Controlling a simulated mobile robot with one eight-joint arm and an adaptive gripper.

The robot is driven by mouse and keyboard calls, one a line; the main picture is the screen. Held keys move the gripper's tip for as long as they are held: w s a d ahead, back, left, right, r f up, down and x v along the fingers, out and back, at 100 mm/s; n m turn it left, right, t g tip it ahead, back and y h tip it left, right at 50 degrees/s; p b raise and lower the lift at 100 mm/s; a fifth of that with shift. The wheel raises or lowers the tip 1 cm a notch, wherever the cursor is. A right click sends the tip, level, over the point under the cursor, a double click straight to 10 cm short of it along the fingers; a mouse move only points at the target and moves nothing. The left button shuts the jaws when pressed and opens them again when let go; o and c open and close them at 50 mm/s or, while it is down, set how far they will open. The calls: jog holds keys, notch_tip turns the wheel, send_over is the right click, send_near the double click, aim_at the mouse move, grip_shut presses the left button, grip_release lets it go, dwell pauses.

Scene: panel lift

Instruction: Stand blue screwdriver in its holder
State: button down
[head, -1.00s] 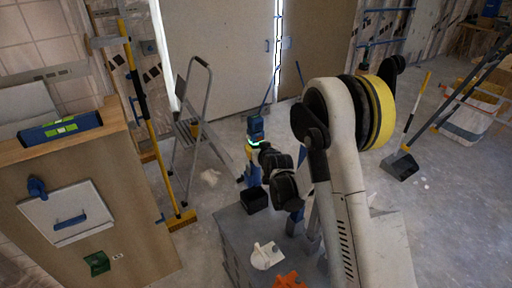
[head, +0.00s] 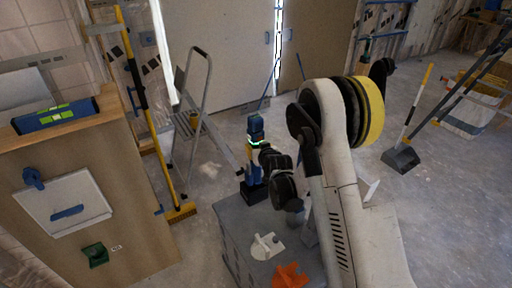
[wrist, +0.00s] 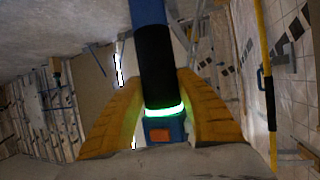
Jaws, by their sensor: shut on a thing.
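The blue screwdriver (head: 255,125) has a black band and a glowing green ring. It stands roughly upright in the head view, above the grey cabinet's far left corner. My gripper (wrist: 158,80) is shut on it; in the wrist view its two yellow fingers lie on either side of the black and green part of the screwdriver (wrist: 158,65). The black box-shaped holder (head: 255,194) sits on the cabinet corner, directly below the screwdriver in the picture. The screwdriver's blue lower part reaches the holder's top edge in the picture; I cannot tell whether its tip is inside.
The grey cabinet (head: 237,235) also bears a white piece (head: 263,246) and an orange piece (head: 290,276). A stepladder (head: 196,100) and a yellow broom (head: 160,130) stand to the left. A wooden cabinet (head: 95,240) fills the left side.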

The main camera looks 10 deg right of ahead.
jog(key=shift+s, duration=0.2)
jog(key=shift+w+f, duration=0.1)
jog(key=shift+f, duration=0.25)
dwell(1.3)
jog(key=shift+f, duration=1.45)
dwell(0.4)
jog(key=shift+f, duration=0.9)
dwell(0.5)
grip_release()
dwell(0.7)
